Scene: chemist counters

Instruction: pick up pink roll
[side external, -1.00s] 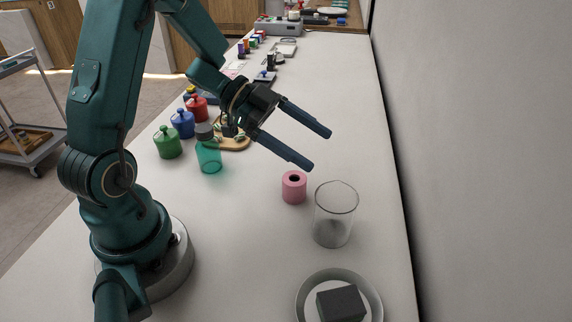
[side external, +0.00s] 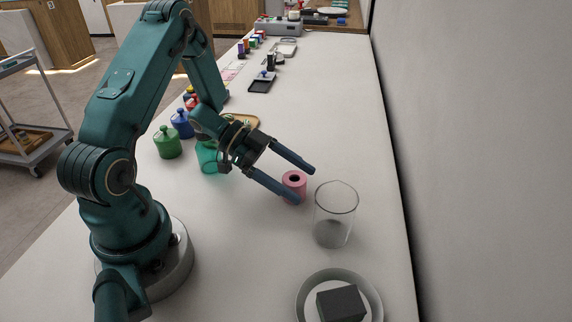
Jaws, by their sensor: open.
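The pink roll (side external: 294,182) stands upright on the white counter, with a dark hole in its top. My gripper (side external: 306,185) is open, its two long blue-grey fingers spread and pointing right. In the picture one finger passes behind the roll's upper edge and the other crosses in front of its lower left side. The roll appears to lie between the fingertips. I cannot tell whether either finger touches it.
A clear glass beaker (side external: 333,228) stands just right of the roll. A bowl (side external: 302,302) with a dark block (side external: 341,303) sits at the front. Green (side external: 167,143) and blue (side external: 182,124) jars and a teal bottle (side external: 207,160) stand left. A wall bounds the right side.

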